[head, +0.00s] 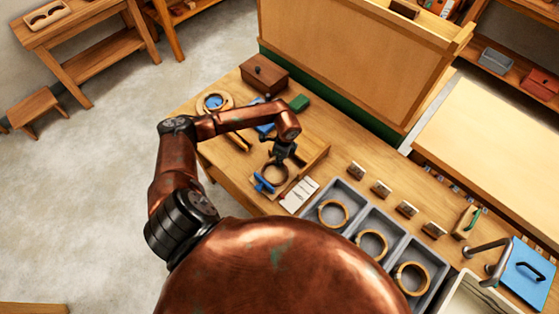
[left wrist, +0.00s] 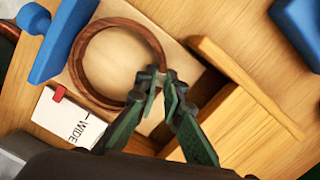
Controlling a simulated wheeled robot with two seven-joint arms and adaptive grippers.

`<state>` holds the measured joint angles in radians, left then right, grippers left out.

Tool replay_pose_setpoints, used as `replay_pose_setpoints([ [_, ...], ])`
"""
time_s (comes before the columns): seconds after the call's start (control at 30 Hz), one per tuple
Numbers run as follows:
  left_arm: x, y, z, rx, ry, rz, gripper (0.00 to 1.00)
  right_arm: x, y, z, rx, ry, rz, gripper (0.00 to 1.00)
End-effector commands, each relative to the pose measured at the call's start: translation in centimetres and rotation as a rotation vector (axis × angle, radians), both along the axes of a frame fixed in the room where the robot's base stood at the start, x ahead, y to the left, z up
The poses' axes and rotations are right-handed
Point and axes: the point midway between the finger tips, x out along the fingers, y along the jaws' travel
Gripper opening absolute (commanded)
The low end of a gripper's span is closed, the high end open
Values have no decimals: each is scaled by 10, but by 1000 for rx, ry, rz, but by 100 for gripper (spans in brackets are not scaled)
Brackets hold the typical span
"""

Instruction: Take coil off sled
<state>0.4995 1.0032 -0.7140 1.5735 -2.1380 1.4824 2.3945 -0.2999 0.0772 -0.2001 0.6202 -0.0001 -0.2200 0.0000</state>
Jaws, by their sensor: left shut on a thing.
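The coil is a brown ring (left wrist: 90,97), seen in the left wrist view lying over a pale wooden board (left wrist: 180,62), which looks like the sled. I cannot tell whether the coil touches the board or is slightly above it. A blue bar with a knob (left wrist: 52,45) stands beside the coil. My right gripper is not in view.
A white card reading "WIDE" (left wrist: 62,118) lies near the coil. A grey tray (head: 352,222) with three compartments holds pale rings to the right. A wooden frame (left wrist: 240,125) is close beside my gripper. A brown box (head: 264,75) and green block (head: 299,103) are farther back.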

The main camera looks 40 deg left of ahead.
Motion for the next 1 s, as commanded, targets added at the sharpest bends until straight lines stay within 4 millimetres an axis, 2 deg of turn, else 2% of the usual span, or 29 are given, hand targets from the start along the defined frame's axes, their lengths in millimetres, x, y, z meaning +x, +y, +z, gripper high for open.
replay_pose_setpoints([
  [0.57, 8, 0, 0, 0, 1, 3, 0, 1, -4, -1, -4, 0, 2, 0],
  [0.6, 8, 0, 0, 0, 0, 3, 10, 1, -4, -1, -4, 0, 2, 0],
  [0.8, 8, 0, 0, 0, 0, 3, 24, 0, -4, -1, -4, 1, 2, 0],
  [0.87, 8, 0, 0, 0, 0, 3, 28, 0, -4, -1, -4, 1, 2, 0],
  [1.0, 8, 0, 0, 0, 0, 3, 28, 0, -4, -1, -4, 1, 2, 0],
])
